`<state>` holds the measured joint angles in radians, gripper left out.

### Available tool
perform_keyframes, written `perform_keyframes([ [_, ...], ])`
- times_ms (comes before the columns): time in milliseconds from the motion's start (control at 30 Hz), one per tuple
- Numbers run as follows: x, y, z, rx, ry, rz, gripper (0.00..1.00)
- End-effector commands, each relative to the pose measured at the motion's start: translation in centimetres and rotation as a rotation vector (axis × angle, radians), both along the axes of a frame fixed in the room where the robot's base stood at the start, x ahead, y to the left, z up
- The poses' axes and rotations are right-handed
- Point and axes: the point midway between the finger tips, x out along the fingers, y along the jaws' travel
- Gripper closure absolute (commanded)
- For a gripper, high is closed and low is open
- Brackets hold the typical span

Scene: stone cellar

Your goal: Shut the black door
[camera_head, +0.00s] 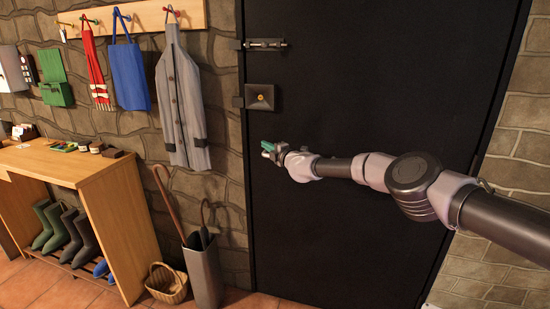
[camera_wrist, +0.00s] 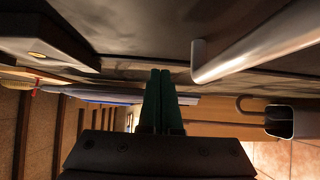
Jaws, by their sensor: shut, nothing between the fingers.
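The black door (camera_head: 375,80) fills the middle of the head view. Its left edge lies close along the stone wall; I cannot tell whether a small gap is left. A bolt (camera_head: 266,43) and a square lock box (camera_head: 260,98) with a brass knob sit near that edge. The lock box also shows at the upper left of the wrist view (camera_wrist: 45,35). A pale bar handle (camera_wrist: 255,48) stands out at the right in the wrist view; my arm seems to hide it in the head view. My gripper (camera_head: 266,148) is shut and empty, below the lock box; its green fingers (camera_wrist: 160,90) show no clear contact.
Left of the door, a grey coat (camera_head: 182,100), a blue bag (camera_head: 129,75) and a red striped scarf (camera_head: 96,70) hang from a peg rail (camera_head: 140,18). An umbrella stand (camera_head: 203,275), a basket (camera_head: 166,284) and a wooden bench (camera_head: 120,215) with boots stand below.

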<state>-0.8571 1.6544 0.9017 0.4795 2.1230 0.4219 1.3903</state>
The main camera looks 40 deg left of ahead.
Motion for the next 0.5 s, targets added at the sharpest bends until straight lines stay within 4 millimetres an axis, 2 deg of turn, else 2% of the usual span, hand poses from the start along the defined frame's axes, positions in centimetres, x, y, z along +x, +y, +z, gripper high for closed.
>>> perform_keyframes([
  [300, -0.3, -1.3, -0.5, -0.003, 0.006, -0.001, 1.0],
  [500, -1.1, -2.5, 0.2, -0.001, 0.0, 0.001, 1.0],
])
